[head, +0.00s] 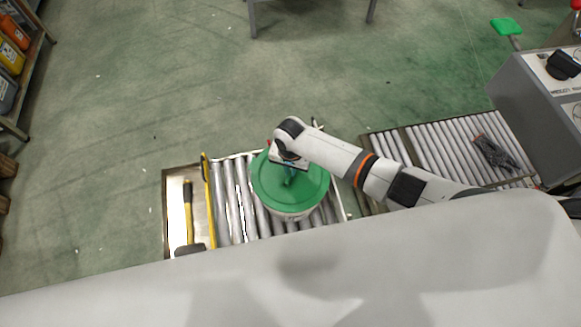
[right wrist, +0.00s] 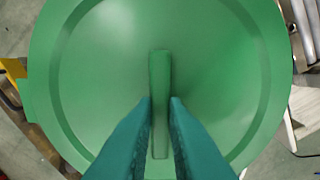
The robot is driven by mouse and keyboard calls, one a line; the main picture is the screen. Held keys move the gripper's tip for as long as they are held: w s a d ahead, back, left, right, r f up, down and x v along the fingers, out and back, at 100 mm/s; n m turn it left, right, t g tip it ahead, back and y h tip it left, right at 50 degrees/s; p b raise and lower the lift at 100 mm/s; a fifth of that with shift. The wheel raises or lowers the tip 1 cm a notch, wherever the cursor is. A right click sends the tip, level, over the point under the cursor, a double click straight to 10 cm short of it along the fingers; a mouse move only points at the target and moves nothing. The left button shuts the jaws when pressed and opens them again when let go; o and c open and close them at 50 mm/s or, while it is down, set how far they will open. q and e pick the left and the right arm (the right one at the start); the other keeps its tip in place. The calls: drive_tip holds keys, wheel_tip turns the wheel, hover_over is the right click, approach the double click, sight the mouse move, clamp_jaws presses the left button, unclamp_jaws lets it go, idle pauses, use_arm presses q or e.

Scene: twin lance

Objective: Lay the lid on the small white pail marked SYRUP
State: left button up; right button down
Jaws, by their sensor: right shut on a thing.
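The round green lid (head: 313,186) is over a white pail (head: 291,214) on the roller conveyor; only a strip of the pail's side shows below the lid. I cannot tell whether the lid rests fully on the rim or sits a little above it. No SYRUP marking can be read. My right gripper (head: 289,178) is at the middle of the lid. In the right wrist view, its two teal fingers (right wrist: 161,110) are on either side of the lid's upright grip bar (right wrist: 160,75), shut on it. The lid (right wrist: 100,60) hides the pail there. My left gripper is not in view.
The conveyor rollers (head: 235,205) have a yellow rail (head: 207,190) on the left. A yellow-handled hammer (head: 188,205) lies in a tray beyond it. More rollers (head: 440,148) with a dark item (head: 494,153) and a grey control box (head: 545,100) stand at right.

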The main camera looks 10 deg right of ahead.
drive_tip(key=shift+f, duration=0.2)
drive_tip(key=c, duration=0.9)
unclamp_jaws()
drive_tip(key=shift+r, duration=0.1)
wheel_tip(320, 180, up, 7)
drive_tip(key=p, duration=0.8)
drive_tip(key=shift+s, duration=0.1)
idle(0.4)
